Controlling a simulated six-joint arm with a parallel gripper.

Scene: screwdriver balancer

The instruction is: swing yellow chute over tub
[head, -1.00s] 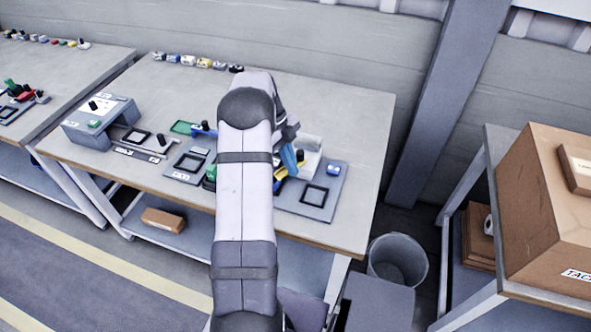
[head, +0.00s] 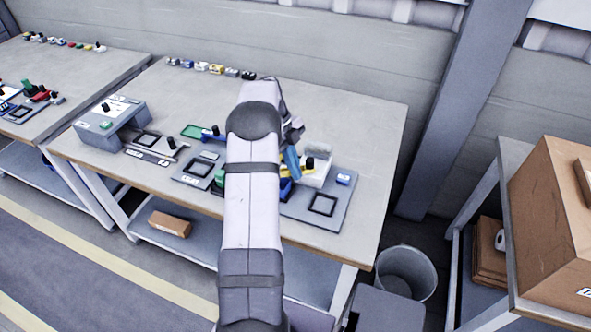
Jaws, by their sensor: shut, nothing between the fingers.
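The yellow chute (head: 305,173) is on the right part of the middle bench, with a black knob (head: 310,163) at its right end. Its left part is hidden by my arm and gripper. The white tub (head: 322,171) is right beside and behind the knob end; I cannot tell whether the chute is over its opening. My gripper (head: 292,168), with blue fingers, is shut and empty just left of the knob, in front of part of the chute. I cannot tell if it touches the chute.
The right rear bench top is clear.

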